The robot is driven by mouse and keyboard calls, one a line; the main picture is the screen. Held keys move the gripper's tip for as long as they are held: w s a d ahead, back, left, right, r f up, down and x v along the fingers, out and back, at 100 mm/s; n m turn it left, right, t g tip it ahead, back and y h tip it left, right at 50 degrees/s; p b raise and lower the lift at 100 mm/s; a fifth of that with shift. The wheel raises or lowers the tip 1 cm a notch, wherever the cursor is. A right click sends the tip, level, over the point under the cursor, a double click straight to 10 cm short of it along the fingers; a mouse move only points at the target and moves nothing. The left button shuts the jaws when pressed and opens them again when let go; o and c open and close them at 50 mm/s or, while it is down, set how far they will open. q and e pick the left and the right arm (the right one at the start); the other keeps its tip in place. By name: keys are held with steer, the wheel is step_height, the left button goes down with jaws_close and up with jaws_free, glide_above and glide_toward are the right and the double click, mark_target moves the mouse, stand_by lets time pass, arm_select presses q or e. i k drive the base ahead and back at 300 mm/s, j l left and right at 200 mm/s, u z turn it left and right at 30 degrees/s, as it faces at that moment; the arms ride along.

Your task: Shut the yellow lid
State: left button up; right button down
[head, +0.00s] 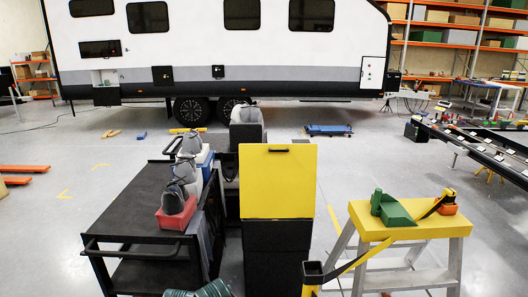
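The yellow lid (279,185) is a flat, square panel standing up and facing me near the middle of the head view. A small dark handle or slot shows near its top edge. Below its lower edge is a black box or bin (278,250), which reaches down toward the bottom of the view. The lid appears raised open at the box; its hinge cannot be made out. Neither of my grippers is in view, so nothing shows touching the lid.
A black cart (130,205) with bins stands left of the lid. A yellow-topped step stool (412,222) with a green object (393,208) stands to the right. A black post (313,274) with a yellow belt stands close at front. Open floor lies behind, before the caravan (220,50).

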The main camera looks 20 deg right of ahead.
mark_target(276, 180)
steer(key=i+j+z, duration=0.1)
steer(key=i+j, duration=0.2)
steer(key=i+j+z, duration=0.1)
steer(key=i+j, duration=0.2)
steer(key=j, duration=0.2)
steer(key=i+j, duration=0.3)
steer(key=j, duration=0.15)
steer(key=z, duration=0.05)
